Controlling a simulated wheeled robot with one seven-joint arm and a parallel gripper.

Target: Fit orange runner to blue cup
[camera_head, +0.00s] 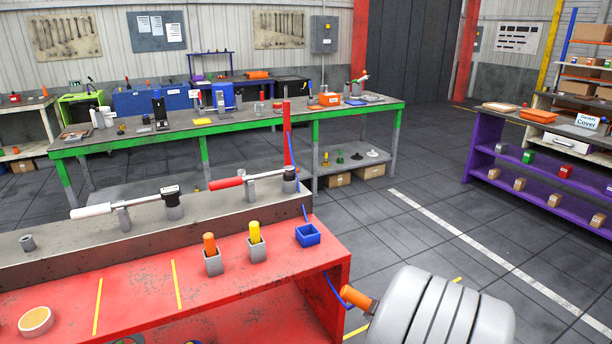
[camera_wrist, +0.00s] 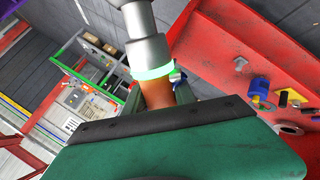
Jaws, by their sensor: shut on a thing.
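The orange runner shows in the head view as a short orange piece (camera_head: 359,298) at the lower right, with blue at its left end. Grey ribbed bulk in front of it hides the rest. In the wrist view the orange part (camera_wrist: 157,91) sits between the dark green fingers of my gripper (camera_wrist: 166,92), shut on it. A pale green ring and grey cylinders extend beyond it. The small square blue cup (camera_head: 308,236) stands on the red bench near its right corner and looks empty. The held runner is off the bench's right side, apart from the cup.
Left of the blue cup, grey cups hold a yellow piece (camera_head: 254,232) and another orange piece (camera_head: 209,243). A thin blue line runs down past the cup towards the runner. A red post (camera_head: 287,135) and clamp handles stand behind. Floor to the right is open.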

